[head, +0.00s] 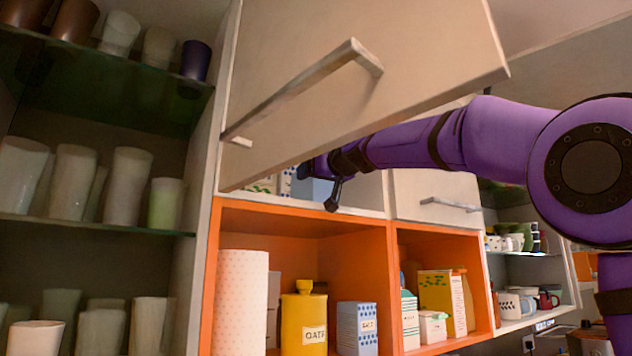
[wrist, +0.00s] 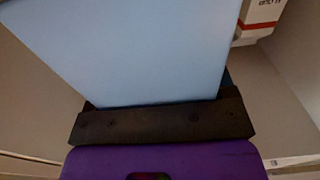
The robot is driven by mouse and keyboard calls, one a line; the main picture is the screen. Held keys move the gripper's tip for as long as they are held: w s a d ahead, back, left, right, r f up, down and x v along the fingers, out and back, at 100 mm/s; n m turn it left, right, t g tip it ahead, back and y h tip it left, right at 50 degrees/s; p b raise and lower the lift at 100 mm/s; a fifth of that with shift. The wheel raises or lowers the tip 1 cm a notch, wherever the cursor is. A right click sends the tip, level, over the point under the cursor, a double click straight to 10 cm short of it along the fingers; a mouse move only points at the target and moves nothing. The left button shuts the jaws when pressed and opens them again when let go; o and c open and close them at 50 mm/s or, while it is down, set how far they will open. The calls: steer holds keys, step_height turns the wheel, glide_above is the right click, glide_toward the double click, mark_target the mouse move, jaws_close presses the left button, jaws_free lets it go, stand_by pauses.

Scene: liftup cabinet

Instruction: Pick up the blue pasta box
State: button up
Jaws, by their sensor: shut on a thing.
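The blue pasta box (wrist: 140,50) fills much of the wrist view as a plain light-blue face, tilted in the picture. Its lower edge meets the dark jaws of my gripper (wrist: 160,119), which are shut on it. In the head view a small part of the blue box (head: 313,191) shows beside my dark gripper (head: 332,190), inside the upper cabinet under the raised door. The door hides most of the box and part of my gripper. The box's base is hidden, so I cannot tell whether it touches the shelf.
The lift-up door (head: 370,70) hangs open close above my arm. A white-and-red carton (wrist: 262,17) stands beside the box, at right in the wrist view. Other packages (head: 262,184) are at the cabinet's left. An orange shelf (head: 300,218) with containers lies below.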

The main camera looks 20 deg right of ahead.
steer(key=shift+r, duration=1.7)
steer(key=s+r, duration=0.1)
steer(key=s, duration=1.5)
steer(key=shift+r, duration=0.2)
